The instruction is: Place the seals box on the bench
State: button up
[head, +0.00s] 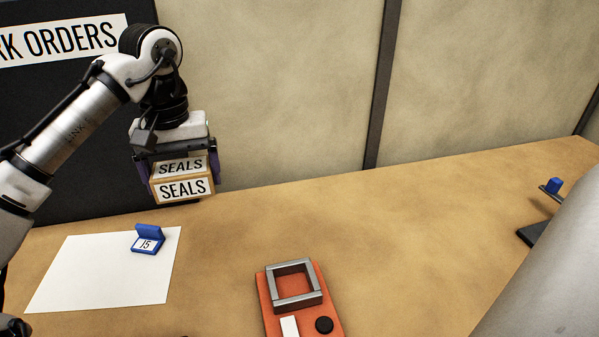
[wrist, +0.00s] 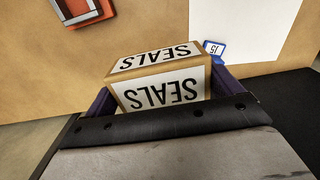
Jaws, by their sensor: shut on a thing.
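The seals box (head: 183,189) is a small tan box with white labels reading SEALS. My gripper (head: 180,172) is shut on it, with a purple finger on each side. In the head view the box hangs near the back edge of the bench (head: 400,230), and appears to be above the surface. In the wrist view the box (wrist: 160,85) sits between the fingers, with its lettering upside down. The underside of the box is hidden.
A white sheet (head: 90,275) with a blue J5 holder (head: 148,240) lies on the bench at left. An orange device with a grey square frame (head: 293,285) lies front centre. A dark stand with a blue piece (head: 553,186) is at right. The bench between them is clear.

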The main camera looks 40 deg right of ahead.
aim_at(209, 263)
jog(key=shift+s+f, duration=0.15)
jog(key=shift+f, duration=0.05)
notch_tip(209, 263, down, 20)
jog(key=shift+r+p, duration=0.25)
jog(key=shift+p, duration=0.65)
jog(key=shift+f, duration=0.1)
jog(key=shift+f, duration=0.1)
jog(key=o, duration=0.8)
notch_tip(209, 263, up, 12)
jog(key=shift+r+b, duration=0.2)
jog(key=shift+b, duration=0.75)
